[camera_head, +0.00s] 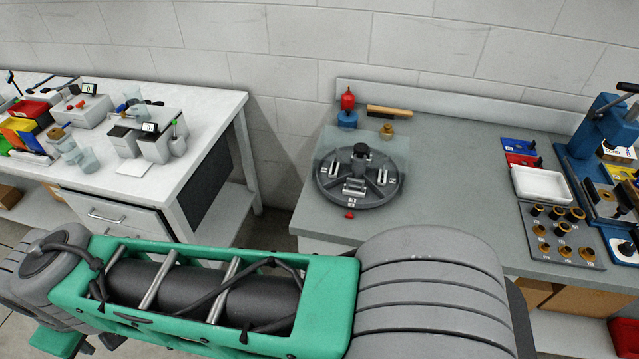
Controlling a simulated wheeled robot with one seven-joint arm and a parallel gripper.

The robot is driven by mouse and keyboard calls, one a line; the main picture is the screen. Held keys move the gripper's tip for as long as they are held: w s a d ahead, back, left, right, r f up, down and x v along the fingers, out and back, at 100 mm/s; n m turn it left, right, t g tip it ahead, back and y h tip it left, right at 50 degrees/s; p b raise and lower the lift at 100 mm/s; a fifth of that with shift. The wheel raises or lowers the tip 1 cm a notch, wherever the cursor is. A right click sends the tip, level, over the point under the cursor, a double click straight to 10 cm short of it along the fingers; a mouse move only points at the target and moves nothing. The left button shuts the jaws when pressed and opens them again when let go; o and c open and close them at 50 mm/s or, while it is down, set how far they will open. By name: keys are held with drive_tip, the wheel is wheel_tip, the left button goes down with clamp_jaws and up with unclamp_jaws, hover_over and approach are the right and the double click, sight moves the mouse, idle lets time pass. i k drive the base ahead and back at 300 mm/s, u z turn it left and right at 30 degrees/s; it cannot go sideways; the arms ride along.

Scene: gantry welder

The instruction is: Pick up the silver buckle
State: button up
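A dark grey round fixture (327,187) with a black centre knob sits on the grey workbench. Small silver metal pieces are set in its slots: one at the front (354,187), one at the right (383,177) and one at the left (334,169). They are too small to tell which is the silver buckle. A clear panel stands over the back of the fixture. My gripper is not in view; only a green and grey part of my own arm shows across the lower front.
The grey bench (455,180) is clear right of the fixture. A white tray (540,184), a plate of brass and black parts (562,236) and a blue press (600,130) stand further right. A white table (205,105) with bins and instruments stands left, across a gap.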

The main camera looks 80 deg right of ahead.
sight(351, 181)
drive_tip(key=u, duration=0.05)
drive_tip(key=k, duration=0.45)
drive_tip(key=z, duration=1)
drive_tip(key=i, duration=0.5)
